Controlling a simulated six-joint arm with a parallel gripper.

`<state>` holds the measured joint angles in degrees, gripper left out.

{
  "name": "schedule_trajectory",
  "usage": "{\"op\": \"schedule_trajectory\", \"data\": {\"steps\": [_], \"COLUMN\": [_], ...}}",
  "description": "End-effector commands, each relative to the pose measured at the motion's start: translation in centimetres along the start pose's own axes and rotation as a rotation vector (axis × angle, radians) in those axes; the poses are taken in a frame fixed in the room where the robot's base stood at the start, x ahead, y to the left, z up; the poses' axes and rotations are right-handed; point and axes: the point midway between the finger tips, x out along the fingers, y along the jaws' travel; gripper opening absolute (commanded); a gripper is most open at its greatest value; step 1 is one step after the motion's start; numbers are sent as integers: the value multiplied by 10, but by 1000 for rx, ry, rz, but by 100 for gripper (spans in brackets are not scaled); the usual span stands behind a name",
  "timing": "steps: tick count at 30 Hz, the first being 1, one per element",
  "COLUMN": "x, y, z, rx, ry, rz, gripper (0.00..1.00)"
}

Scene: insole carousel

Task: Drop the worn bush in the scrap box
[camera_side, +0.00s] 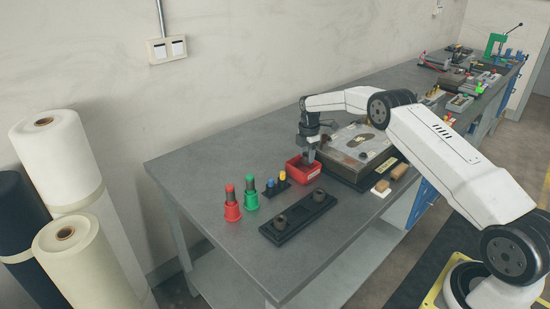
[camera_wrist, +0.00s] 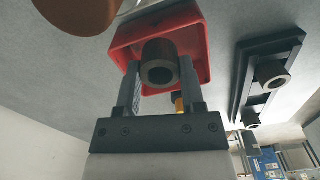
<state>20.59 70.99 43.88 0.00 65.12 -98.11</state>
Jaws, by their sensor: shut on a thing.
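My gripper (camera_wrist: 160,80) is shut on a dark grey hollow bush, the worn bush (camera_wrist: 159,52), held between its two fingers in the wrist view. The red scrap box (camera_wrist: 198,40) lies behind the bush in that view. In the side view my gripper (camera_side: 311,153) points down over the red scrap box (camera_side: 304,175), its fingers close to the box opening. The bush itself is too small to make out there, and I cannot tell how far it is above the box floor.
A black holder (camera_side: 270,235) with two dark bushes stands in front of the box. A red bottle (camera_side: 232,205), a green bottle (camera_side: 250,195) and a small peg rack (camera_side: 273,190) stand to the left. The insole fixture (camera_side: 345,160) is close on the right.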

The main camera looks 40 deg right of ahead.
Motion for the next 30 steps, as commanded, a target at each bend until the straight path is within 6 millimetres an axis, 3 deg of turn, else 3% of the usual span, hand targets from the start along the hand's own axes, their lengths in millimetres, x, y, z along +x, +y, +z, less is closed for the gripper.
{"op": "schedule_trajectory", "data": {"steps": [7,8,11,23,30], "x": [0,0,0,-1,-20], "y": [0,0,0,0,0], "z": [0,0,0,0,0], "rx": [0,0,0,0,0], "ry": [0,0,0,0,0], "rz": [1,1,1,0,2], "gripper": [0,60,91,91,91]}}
